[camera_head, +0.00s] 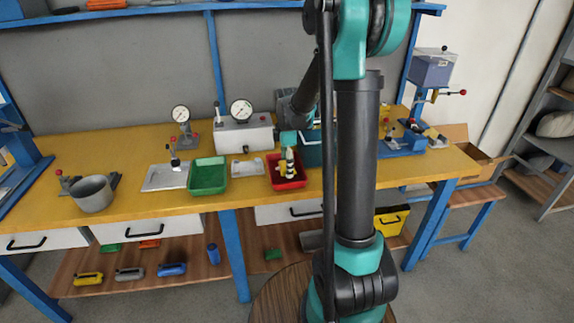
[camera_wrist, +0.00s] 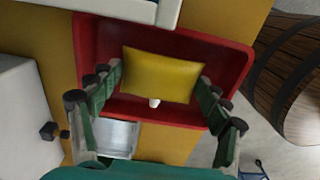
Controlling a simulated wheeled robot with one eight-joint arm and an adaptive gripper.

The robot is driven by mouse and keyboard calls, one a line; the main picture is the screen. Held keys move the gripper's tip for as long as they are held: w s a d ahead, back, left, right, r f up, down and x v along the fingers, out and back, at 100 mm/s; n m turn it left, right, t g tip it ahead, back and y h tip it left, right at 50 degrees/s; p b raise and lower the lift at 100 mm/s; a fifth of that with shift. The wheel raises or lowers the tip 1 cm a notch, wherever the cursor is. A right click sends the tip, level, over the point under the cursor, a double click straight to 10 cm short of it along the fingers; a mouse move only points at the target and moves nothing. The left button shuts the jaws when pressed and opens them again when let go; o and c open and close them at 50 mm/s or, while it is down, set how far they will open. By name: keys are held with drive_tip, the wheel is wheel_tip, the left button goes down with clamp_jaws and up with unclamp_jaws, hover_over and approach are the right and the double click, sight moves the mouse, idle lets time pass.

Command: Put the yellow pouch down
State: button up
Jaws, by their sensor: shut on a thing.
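The yellow pouch (camera_wrist: 163,75) lies between the fingers of my gripper (camera_wrist: 160,78) in the wrist view, with a small white spout at its lower edge. My gripper is shut on it from both sides. Behind the pouch is the red tray (camera_wrist: 232,60), whose walls surround it in this view. In the head view my gripper (camera_head: 288,158) points down over the red tray (camera_head: 299,184) on the yellow bench. I cannot tell whether the pouch touches the tray floor.
A green bin (camera_head: 207,190) stands left of the red tray, with a metal plate (camera_head: 165,177) beyond it. Gauge devices (camera_head: 243,134) stand behind. A grey pot (camera_head: 93,196) is at the far left. A wooden barrel (camera_wrist: 290,75) stands off the bench's front edge.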

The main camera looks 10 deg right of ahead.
drive_tip(key=shift+f, duration=0.4)
drive_tip(key=o, duration=1.1)
drive_tip(key=shift+r, duration=0.1)
wheel_tip(320, 180, up, 12)
drive_tip(key=s+d+f+m+t, duration=0.1)
drive_tip(key=s+f+m, duration=0.3)
drive_tip(key=s+m, duration=0.2)
drive_tip(key=s+d+f+m+t, duration=0.1)
drive_tip(key=s+f+m, duration=0.3)
drive_tip(key=s, duration=0.5)
drive_tip(key=s+d+f+m+t, duration=0.1)
drive_tip(key=s+f+m+t, duration=0.1)
drive_tip(key=s+f+m, duration=0.3)
drive_tip(key=shift+s+d+m, duration=0.15)
drive_tip(key=shift+s+m, duration=0.55)
drive_tip(key=shift+m, duration=0.05)
drive_tip(key=shift+s+d+m, duration=0.15)
drive_tip(key=shift+s+m, duration=0.5)
drive_tip(key=shift+m, duration=0.1)
